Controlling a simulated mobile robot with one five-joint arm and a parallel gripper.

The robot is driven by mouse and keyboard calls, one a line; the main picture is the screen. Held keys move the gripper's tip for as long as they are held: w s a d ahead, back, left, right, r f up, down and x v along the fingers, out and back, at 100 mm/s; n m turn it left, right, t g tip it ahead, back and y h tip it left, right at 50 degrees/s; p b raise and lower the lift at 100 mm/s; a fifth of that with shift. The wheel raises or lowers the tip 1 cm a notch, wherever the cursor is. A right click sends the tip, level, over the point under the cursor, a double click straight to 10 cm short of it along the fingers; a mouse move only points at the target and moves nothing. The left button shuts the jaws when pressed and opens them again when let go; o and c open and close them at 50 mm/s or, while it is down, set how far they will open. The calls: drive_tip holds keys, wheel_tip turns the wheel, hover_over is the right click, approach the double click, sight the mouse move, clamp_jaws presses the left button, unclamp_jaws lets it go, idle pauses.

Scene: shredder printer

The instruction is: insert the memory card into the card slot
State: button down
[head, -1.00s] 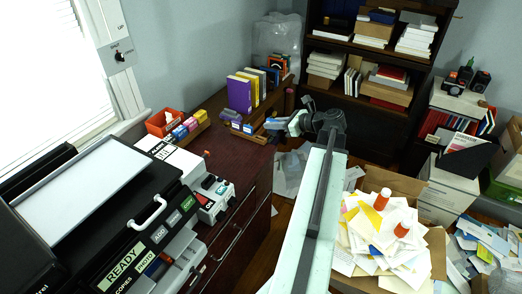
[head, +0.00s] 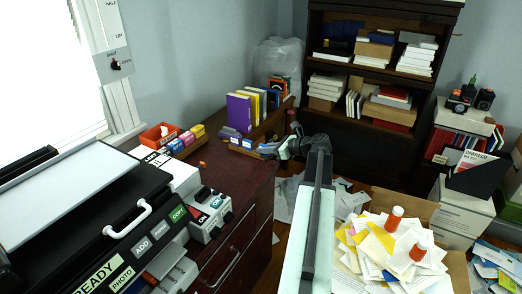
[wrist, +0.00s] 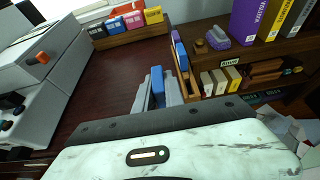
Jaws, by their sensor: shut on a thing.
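My gripper (wrist: 157,97) is shut on a small blue card (wrist: 157,78), which stands upright between the grey fingertips in the wrist view. In the head view my gripper (head: 284,149) is small and partly hidden by my arm, near the far right edge of the dark desk. The blue of the card (head: 268,148) shows just left of it. I cannot make out the card slot for certain.
The black printer (head: 130,215) and a small white device (head: 210,215) stand on the desk (head: 232,178). Coloured boxes (head: 185,140) and an orange bin (head: 158,135) are at its back. Upright books (head: 240,112) stand behind my gripper. A paper-filled box (head: 447,250) is right. The desk's middle is clear.

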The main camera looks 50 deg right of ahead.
drive_tip(key=w, duration=0.1)
drive_tip(key=w+d, duration=0.2)
drive_tip(key=w, duration=0.1)
drive_tip(key=shift+d+f, duration=0.25)
drive_tip(key=w, duration=0.1)
drive_tip(key=w+d, duration=0.1)
drive_tip(key=shift+w+d+f+b, duration=0.2)
drive_tip(key=shift+w+d+b, duration=0.1)
drive_tip(key=shift+b, duration=0.05)
drive_tip(key=f+b, duration=0.3)
drive_tip(key=shift+s+a+f, duration=0.15)
drive_tip(key=shift+s+a, duration=0.1)
drive_tip(key=shift+s, duration=0.05)
drive_tip(key=shift+r, duration=0.2)
drive_tip(key=shift+f, duration=0.2)
drive_tip(key=c, duration=1.4)
unclamp_jaws()
drive_tip(key=shift+c, duration=0.2)
